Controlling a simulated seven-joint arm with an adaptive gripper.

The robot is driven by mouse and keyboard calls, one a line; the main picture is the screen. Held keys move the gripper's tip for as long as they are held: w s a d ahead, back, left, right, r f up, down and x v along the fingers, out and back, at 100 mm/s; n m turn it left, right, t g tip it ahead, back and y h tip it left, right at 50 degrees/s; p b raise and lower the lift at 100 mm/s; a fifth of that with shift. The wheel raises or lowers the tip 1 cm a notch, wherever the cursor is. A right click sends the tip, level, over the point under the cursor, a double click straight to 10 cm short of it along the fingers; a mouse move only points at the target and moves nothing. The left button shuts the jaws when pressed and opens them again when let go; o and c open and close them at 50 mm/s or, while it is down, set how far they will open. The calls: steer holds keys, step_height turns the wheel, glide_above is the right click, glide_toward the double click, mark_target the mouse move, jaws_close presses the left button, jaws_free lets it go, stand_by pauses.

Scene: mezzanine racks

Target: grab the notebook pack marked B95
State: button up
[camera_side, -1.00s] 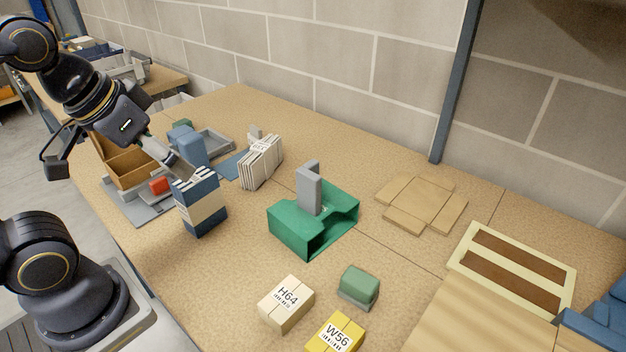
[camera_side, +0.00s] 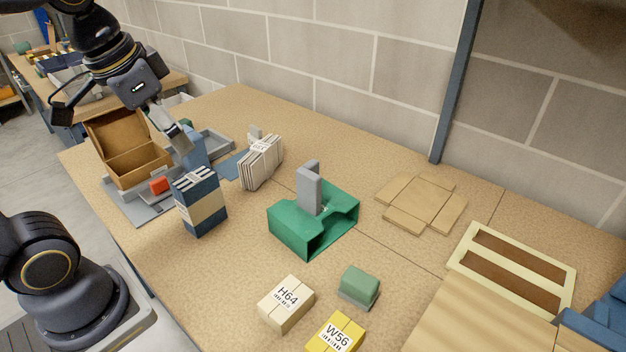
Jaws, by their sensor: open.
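Two packs look like notebook bundles: a dark blue pack with a cream band (camera_side: 203,208) stands upright on the table, and a white banded pack (camera_side: 261,163) stands behind it to the right. Small print shows on both, but I cannot read B95 on either. My gripper (camera_side: 178,140) is open, pointing down above and behind the blue-and-cream pack, apart from both packs. Its fingers partly overlap a blue block (camera_side: 194,152) in the picture; I cannot tell whether they touch it.
A green holder (camera_side: 290,234) with a grey upright piece stands mid-table. Boxes marked H64 (camera_side: 286,304) and W56 (camera_side: 336,335) lie in front. Flattened cardboard (camera_side: 423,203) lies right.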

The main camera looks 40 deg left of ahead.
steer(key=w+a+g, duration=0.2)
steer(key=w+a, duration=0.2)
steer(key=a, duration=0.1)
steer(key=n+g, duration=0.2)
glide_above(194, 180)
step_height(194, 180, down, 4)
step_height(194, 180, down, 11)
steer(key=shift+r, duration=0.1)
steer(key=shift+w+a+f, duration=0.1)
steer(key=shift+a+f, duration=0.1)
steer(key=shift+f, duration=1.35)
steer(key=shift+w+a+f, duration=0.1)
steer(key=shift+a+f, duration=0.1)
steer(key=shift+f, duration=1.35)
jaws_close()
